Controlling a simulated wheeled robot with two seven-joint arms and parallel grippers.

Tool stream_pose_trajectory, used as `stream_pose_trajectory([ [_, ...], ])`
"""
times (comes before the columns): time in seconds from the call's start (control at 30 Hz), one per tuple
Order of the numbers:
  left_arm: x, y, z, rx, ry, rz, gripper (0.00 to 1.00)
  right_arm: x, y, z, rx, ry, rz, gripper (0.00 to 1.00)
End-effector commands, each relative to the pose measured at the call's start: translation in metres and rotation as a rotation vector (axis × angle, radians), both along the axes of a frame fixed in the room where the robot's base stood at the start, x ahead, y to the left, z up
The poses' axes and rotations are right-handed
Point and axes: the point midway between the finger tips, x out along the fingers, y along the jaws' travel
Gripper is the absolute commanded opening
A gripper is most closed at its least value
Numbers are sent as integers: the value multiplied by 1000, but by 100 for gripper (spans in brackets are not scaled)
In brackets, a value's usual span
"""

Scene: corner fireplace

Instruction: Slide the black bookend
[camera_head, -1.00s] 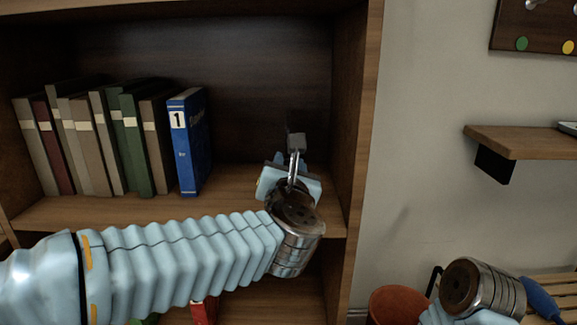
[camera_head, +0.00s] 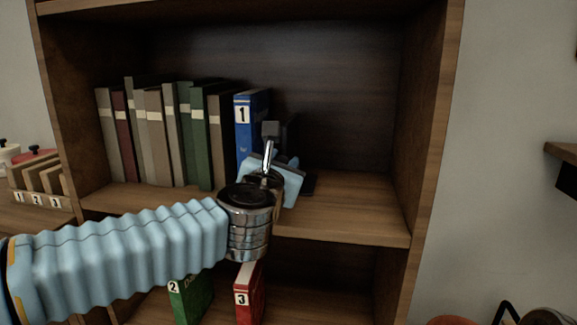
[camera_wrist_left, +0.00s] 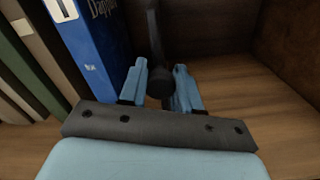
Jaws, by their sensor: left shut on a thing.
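The black bookend stands upright on the shelf just right of the blue book marked 1 (camera_head: 250,120). In the head view part of its dark upright (camera_head: 289,132) and its flat base (camera_head: 310,184) show; my left gripper (camera_head: 272,172) covers the rest. In the left wrist view the bookend (camera_wrist_left: 153,32) has a dark round knob between the pale blue fingers. The left gripper (camera_wrist_left: 160,84) is shut on this knob. The bookend is close beside the blue book; I cannot tell whether they touch. My right gripper is not in view.
A row of several books (camera_head: 165,135) leans left of the blue book. The shelf board (camera_head: 355,212) is clear to the right, up to the side wall (camera_head: 428,130). Below stand a green book (camera_head: 190,300) and a red book (camera_head: 249,295).

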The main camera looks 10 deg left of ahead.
Motion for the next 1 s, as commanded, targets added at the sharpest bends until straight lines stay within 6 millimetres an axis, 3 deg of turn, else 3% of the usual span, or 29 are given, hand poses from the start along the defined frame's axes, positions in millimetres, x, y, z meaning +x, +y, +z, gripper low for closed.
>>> stream_pose_trajectory([
  [0.03,0,1,4,-1,-7,3,0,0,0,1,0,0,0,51],
  [0.07,0,1,4,-1,-8,3,37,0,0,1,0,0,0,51],
  [0.2,0,0,4,-1,-7,1,58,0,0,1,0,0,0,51],
  [0.57,-6,0,2,-1,-3,-1,58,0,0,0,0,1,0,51],
  [0.67,-20,0,2,-3,-5,-2,58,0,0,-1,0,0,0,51],
  [1.0,-102,1,2,-3,-6,0,58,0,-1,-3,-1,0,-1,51],
])
